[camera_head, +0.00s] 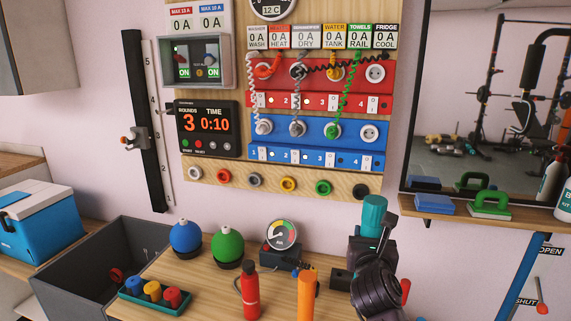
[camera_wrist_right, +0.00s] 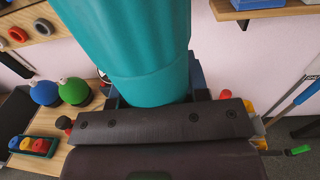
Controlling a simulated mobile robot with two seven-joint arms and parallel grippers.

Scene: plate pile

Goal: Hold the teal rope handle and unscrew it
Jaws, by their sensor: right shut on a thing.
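The teal rope handle (camera_head: 374,213) is a thick cylinder standing roughly upright at the right end of the wooden bench. It fills the top middle of the right wrist view (camera_wrist_right: 135,45), right in front of the jaws. My right gripper (camera_head: 367,245) is dark and shut around the handle's lower part, with its upper part sticking out above. The jaw's flat dark face (camera_wrist_right: 155,122) hides the handle's lower end, so I cannot see the thread or any rope. My left gripper is not in view.
An orange cylinder (camera_head: 306,292) and a red bottle (camera_head: 250,291) stand left of my right arm. A gauge (camera_head: 282,235) and blue and green balls (camera_head: 228,246) are behind. A wall shelf (camera_head: 465,209) with a green-handled block is to the right.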

